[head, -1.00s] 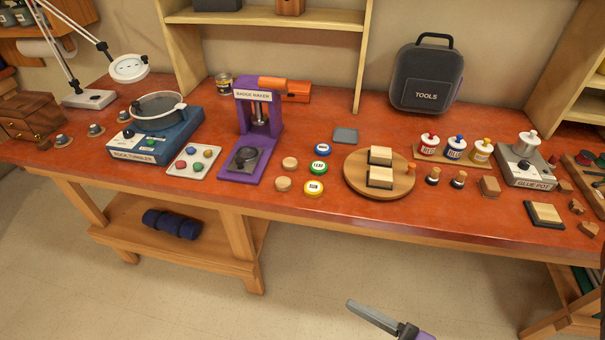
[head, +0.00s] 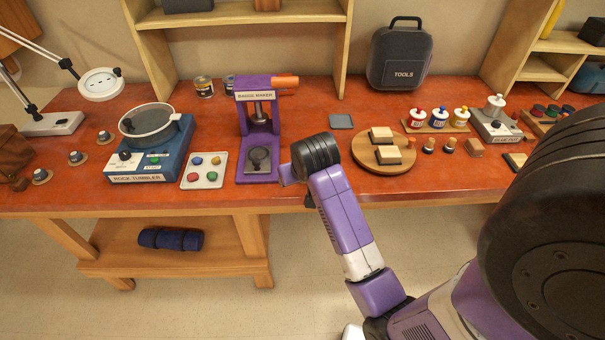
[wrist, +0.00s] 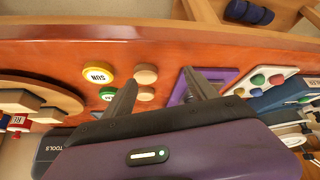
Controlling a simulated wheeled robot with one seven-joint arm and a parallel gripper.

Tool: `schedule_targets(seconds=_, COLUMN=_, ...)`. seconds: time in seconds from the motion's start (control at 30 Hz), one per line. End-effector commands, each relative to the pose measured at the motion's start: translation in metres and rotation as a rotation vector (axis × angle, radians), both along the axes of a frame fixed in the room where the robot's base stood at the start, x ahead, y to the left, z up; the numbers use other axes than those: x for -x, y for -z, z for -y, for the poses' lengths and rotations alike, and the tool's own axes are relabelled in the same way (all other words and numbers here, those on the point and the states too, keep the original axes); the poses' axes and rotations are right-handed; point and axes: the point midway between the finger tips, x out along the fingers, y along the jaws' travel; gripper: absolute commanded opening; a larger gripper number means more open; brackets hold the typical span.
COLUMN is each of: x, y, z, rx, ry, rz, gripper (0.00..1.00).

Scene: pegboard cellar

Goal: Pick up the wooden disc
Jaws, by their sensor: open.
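Two small pale wooden discs show in the wrist view, a nearer-edge one (wrist: 146,74) and another (wrist: 145,93) just below it in the picture. They lie flat on the red bench top. My gripper (wrist: 159,77) is open and empty; in the wrist view both discs appear between its fingers, closer to the left finger. I cannot tell its height above them. In the head view my wrist and gripper (head: 287,174) hang over the bench right of the badge maker, and hide the discs.
The purple badge maker (head: 258,125) stands close left of my gripper. A yellow SUN badge (wrist: 98,76) lies beside the discs. A round wooden board (head: 372,163) with blocks is to the right, and a tray of coloured buttons (head: 204,170) to the left.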

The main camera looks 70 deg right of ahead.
Motion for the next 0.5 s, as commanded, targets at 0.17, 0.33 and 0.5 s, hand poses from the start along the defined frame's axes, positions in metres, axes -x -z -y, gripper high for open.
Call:
schedule_targets(seconds=0.17, x=0.007, y=-0.03, z=0.024, rx=-0.119, ry=0.112, rz=-0.047, gripper=0.67)
schedule_targets(seconds=0.33, x=0.011, y=-0.039, z=0.03, rx=-0.174, ry=0.152, rz=-0.068, gripper=0.67)
schedule_targets(seconds=0.5, x=0.01, y=-0.026, z=0.034, rx=-0.184, ry=0.156, rz=-0.074, gripper=0.67)
